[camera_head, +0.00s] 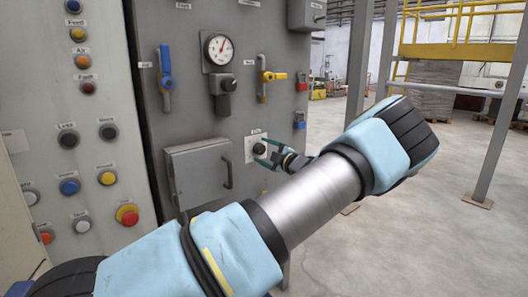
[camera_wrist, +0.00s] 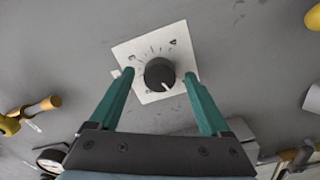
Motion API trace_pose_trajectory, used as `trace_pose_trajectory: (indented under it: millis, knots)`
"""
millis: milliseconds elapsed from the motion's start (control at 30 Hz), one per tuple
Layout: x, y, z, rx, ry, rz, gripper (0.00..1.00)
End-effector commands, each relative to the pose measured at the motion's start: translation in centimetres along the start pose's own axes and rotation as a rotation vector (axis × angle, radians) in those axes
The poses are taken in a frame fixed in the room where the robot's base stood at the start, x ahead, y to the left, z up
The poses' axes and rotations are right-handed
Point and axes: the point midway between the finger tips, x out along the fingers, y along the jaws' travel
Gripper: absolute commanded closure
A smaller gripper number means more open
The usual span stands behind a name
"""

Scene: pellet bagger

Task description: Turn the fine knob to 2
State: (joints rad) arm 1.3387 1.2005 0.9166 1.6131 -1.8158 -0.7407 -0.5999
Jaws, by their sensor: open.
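The fine knob is a round black knob (camera_wrist: 160,75) on a white square dial plate (camera_wrist: 183,60) fixed to the grey panel, in the middle of the wrist view. A white pointer mark shows on the knob's lower right edge in that view. The dial figures are too small to read. My gripper (camera_wrist: 160,78) is open, with one teal finger on each side of the knob and small gaps visible. In the head view the knob (camera_head: 259,148) sits right of the grey box, with my gripper (camera_head: 266,152) at it.
A grey box with a handle (camera_head: 199,173) is left of the knob. Above are a gauge (camera_head: 221,48), a blue lever (camera_head: 166,78) and a yellow valve handle (camera_head: 272,76). Red (camera_head: 302,82) and blue (camera_head: 299,120) padlocks hang at the panel's right edge. Open floor lies to the right.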

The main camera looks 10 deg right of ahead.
Motion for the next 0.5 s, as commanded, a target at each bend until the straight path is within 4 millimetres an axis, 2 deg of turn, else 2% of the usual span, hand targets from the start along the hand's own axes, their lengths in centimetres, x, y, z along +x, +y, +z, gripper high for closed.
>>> trace_pose_trajectory:
  millis: [100,500]
  knots:
    - [-0.02,0.0,0.0,0.0,0.0,0.0,0.19]
    - [-0.04,0.0,-0.01,0.001,0.0,0.0,0.64]
